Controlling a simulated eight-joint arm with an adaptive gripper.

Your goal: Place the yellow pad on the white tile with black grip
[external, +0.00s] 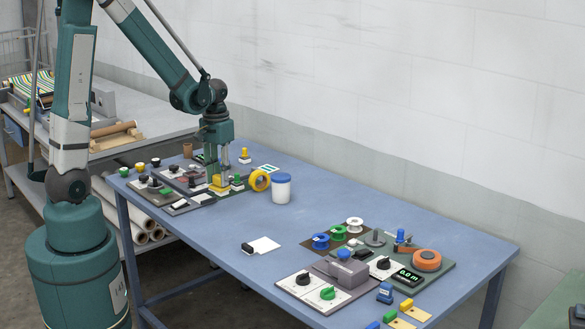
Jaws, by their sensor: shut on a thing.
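The yellow pad (219,185) is a small yellow block at the far left part of the blue table, among the fixtures there. My gripper (224,174) points down directly over it and is shut on it. At this size I cannot tell whether the pad is touching the surface below or slightly raised. The white tile (264,245) lies flat near the middle of the table, with its black grip (247,248) at its left end. The tile's top is bare. It is apart from my gripper, nearer the camera and to the right.
A yellow tape roll (259,181) and a white cup with a blue lid (281,189) stand just right of my gripper. Blue table around the tile is clear.

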